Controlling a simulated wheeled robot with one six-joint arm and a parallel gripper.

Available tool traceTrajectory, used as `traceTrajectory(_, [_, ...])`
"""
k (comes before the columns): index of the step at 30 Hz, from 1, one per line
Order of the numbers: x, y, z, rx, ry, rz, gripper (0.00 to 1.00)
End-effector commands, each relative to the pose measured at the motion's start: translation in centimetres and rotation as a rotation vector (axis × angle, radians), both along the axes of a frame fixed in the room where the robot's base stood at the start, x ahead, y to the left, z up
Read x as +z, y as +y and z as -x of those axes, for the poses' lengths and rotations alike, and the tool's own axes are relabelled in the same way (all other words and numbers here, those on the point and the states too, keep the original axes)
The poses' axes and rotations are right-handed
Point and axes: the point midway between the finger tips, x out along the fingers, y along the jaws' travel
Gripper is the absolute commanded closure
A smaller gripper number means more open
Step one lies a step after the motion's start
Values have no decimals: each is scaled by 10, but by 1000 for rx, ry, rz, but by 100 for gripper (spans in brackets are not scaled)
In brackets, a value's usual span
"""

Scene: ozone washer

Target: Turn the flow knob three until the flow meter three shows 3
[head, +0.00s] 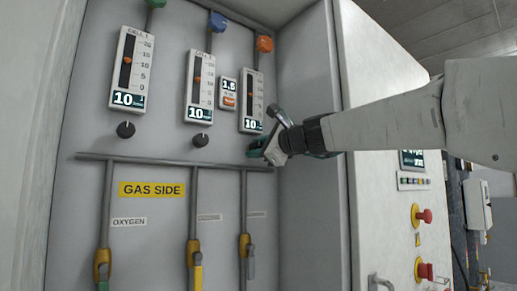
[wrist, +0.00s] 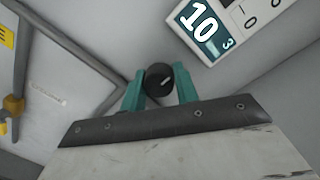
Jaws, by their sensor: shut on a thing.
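Flow meter three (head: 252,95) is the rightmost of three white meters in the head view. Its display reads 10, and the 10 also shows in the wrist view on the meter's end (wrist: 205,28). Flow knob three (wrist: 159,80) is a round black knob with a white pointer line. My gripper (wrist: 158,90) has its green fingers on either side of the knob, shut on it. In the head view my gripper (head: 262,149) is below meter three and hides the knob.
Two other black knobs (head: 126,129) (head: 201,140) sit under the left and middle meters. A horizontal pipe (head: 160,158) runs just below the knobs. The cabinet's side wall (head: 305,85) stands close to the right of my gripper. A small display (head: 229,86) reads 1.5.

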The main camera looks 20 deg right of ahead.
Motion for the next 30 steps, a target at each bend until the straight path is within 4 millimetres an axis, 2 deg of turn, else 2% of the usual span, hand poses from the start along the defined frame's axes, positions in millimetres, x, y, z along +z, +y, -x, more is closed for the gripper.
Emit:
traceTrajectory(8, [-2, 1, 0, 3, -49, 161, 93])
traceTrajectory(30, [-2, 1, -1, 4, -263, 825, 93])
